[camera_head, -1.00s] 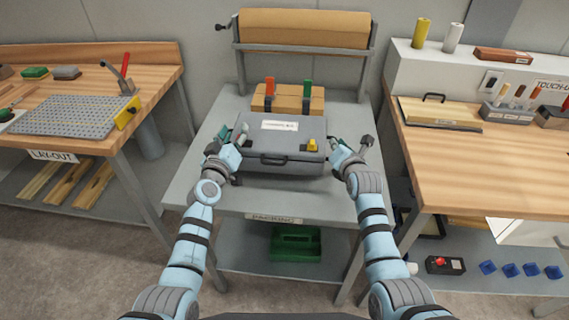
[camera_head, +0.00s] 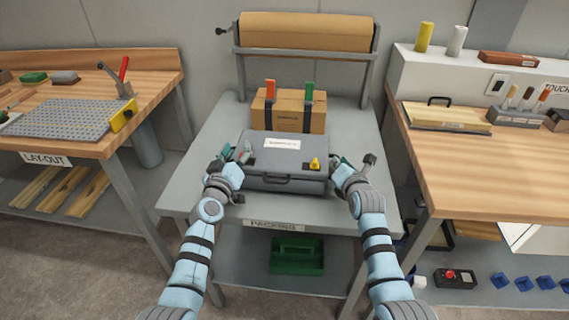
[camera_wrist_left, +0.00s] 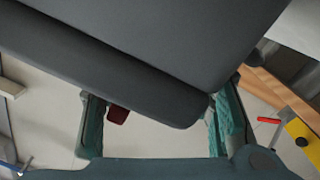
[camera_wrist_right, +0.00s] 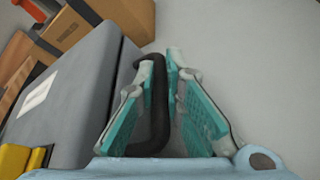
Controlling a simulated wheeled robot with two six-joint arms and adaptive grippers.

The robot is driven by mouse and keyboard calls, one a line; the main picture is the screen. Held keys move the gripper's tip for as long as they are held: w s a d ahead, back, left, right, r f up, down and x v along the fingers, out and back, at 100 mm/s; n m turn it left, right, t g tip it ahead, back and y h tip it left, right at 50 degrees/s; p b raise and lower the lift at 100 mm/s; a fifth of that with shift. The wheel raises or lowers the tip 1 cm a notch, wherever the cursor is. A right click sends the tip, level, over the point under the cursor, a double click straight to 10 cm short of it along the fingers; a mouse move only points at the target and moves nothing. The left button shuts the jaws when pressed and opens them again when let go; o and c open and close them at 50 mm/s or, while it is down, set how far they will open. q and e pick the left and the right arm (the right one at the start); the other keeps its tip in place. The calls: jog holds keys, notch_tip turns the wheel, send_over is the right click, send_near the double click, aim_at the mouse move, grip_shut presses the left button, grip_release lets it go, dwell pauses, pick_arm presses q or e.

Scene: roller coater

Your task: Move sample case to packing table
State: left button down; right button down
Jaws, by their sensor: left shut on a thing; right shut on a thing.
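The sample case (camera_head: 262,146) is a grey, flat-lying case with a white label, a yellow latch and a dark front handle. It is at the packing table (camera_head: 200,190), over the middle of its top; whether it fully touches the top is hard to tell. My left gripper (camera_head: 236,160) is shut at the case's left side; the case (camera_wrist_left: 190,40) hides much of the grip in the left wrist view. My right gripper (camera_head: 345,170) is shut on the dark side handle (camera_wrist_right: 156,110) at the case's right side, between its teal pads in the right wrist view.
A strapped cardboard box (camera_head: 290,115) stands close behind the case, below a brown paper roll (camera_head: 305,32). The layout bench (camera_head: 100,147) is at left, another wooden bench (camera_head: 500,170) at right. A green tray (camera_head: 297,256) sits on the lower shelf. Bare tabletop lies around the case.

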pick_arm(q)
jog(key=shift+d+f+b, duration=0.25)
jog(key=shift+f+b, duration=0.2)
jog(key=shift+f, duration=0.25)
pick_arm(e)
jog(key=shift+a+f, duration=0.2)
jog(key=shift+f, duration=0.55)
pick_arm(q)
jog(key=c, duration=1.1)
grip_release()
jog(key=shift+f, duration=0.1)
pick_arm(e)
jog(key=c, duration=2.1)
grip_release()
jog(key=shift+f, duration=0.1)
pick_arm(q)
jog(key=o, duration=0.4)
jog(key=shift+s, duration=0.1)
pick_arm(e)
jog(key=o, duration=0.4)
jog(key=shift+d+r, duration=0.1)
jog(key=shift+r, duration=0.1)
pick_arm(q)
jog(key=shift+a+r, duration=0.1)
jog(key=shift+r, duration=0.1)
pick_arm(e)
jog(key=shift+s, duration=0.1)
